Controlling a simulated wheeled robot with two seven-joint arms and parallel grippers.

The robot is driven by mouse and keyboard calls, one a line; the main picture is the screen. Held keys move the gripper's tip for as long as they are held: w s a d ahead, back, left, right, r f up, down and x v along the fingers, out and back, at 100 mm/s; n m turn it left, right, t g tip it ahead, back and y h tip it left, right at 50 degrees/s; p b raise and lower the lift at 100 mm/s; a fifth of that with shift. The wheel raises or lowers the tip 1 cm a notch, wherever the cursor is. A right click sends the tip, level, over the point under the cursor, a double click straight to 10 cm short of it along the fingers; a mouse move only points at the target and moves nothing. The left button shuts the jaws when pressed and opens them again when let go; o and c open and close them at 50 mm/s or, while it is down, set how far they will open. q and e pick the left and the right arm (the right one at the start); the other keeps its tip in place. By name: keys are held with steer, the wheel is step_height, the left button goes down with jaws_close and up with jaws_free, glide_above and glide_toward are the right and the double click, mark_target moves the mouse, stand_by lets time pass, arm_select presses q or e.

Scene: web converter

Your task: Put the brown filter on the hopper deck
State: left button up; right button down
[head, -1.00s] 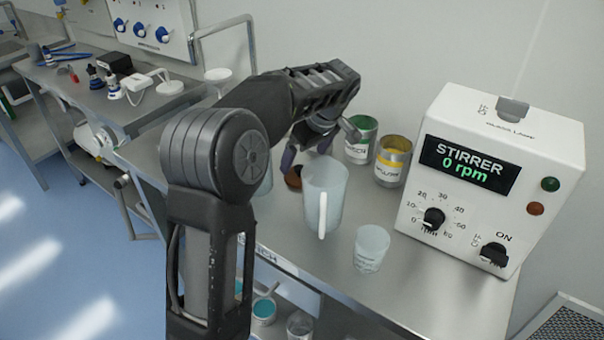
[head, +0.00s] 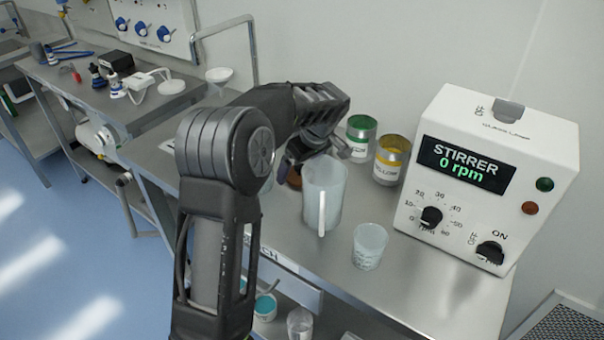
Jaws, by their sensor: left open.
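A small round brown object (head: 294,179), which looks like the brown filter, lies on the steel bench behind the clear pitcher. Only part of it shows between the pitcher and my arm. My left gripper (head: 286,168) is open, with its fingers pointing down close to the brown object. My arm hides part of the fingers, and I cannot tell whether they touch it. I cannot make out a hopper deck for certain. My right gripper is not in view.
The clear pitcher (head: 325,193) stands right beside my left gripper. The white stirrer box (head: 487,175) is at the right. The bench (head: 400,300) is clear at the front right.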

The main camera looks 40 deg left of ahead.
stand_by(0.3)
arm_select(q)
steer(key=c, duration=1.6)
steer(key=shift+r, duration=0.1)
step_height(320, 180, up, 12)
steer(key=r, duration=0.1)
step_height(320, 180, up, 5)
steer(key=p, duration=0.3)
glide_above(300, 166)
steer(key=shift+s+d, duration=0.1)
steer(key=shift+f, duration=0.1)
